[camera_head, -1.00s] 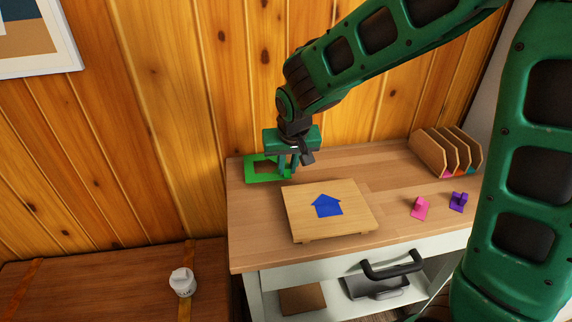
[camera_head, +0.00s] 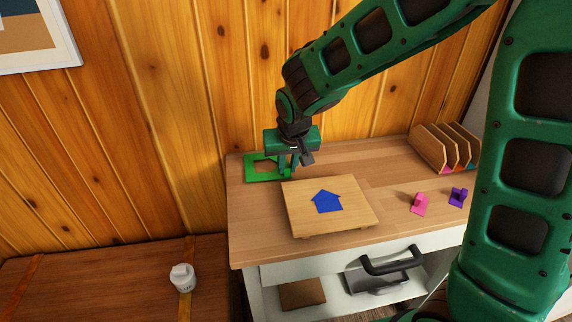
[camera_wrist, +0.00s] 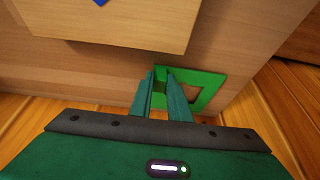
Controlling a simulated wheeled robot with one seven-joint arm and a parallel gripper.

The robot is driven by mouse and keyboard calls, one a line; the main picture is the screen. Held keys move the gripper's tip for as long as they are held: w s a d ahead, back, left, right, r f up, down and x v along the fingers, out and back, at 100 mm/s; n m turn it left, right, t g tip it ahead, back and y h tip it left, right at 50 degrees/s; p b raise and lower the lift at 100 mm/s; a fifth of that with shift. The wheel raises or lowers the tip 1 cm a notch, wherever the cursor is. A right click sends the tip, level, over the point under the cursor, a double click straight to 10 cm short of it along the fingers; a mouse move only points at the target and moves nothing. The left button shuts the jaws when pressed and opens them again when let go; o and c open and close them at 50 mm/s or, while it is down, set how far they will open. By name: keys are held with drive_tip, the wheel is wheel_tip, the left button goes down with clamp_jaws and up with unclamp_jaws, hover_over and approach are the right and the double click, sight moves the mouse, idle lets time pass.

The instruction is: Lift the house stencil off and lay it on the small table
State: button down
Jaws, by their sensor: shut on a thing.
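The green house stencil (camera_head: 254,168) is a flat square plate with a house-shaped opening. It is at the back left of the wooden worktop, and it also shows in the wrist view (camera_wrist: 213,85). My gripper (camera_head: 286,172) is shut on the stencil's edge, with its fingers (camera_wrist: 161,76) pointing down. I cannot tell whether the stencil touches the worktop or hovers just above it. A blue house shape (camera_head: 327,202) lies on the raised wooden board (camera_head: 359,211) in front of my gripper.
Pink (camera_head: 420,204) and purple (camera_head: 458,196) handled pieces stand on the worktop (camera_head: 250,240) to the right. A slotted wooden rack (camera_head: 428,150) is at the back right. A low brown table (camera_head: 120,275) at lower left holds a white container (camera_head: 183,278). The plank wall is close behind.

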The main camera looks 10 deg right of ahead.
drive_tip(key=shift+f, duration=0.2)
idle(0.3)
drive_tip(key=c, duration=1.6)
unclamp_jaws()
drive_tip(key=shift+o, duration=0.7)
drive_tip(key=o, duration=1.1)
drive_tip(key=shift+v, duration=4.55)
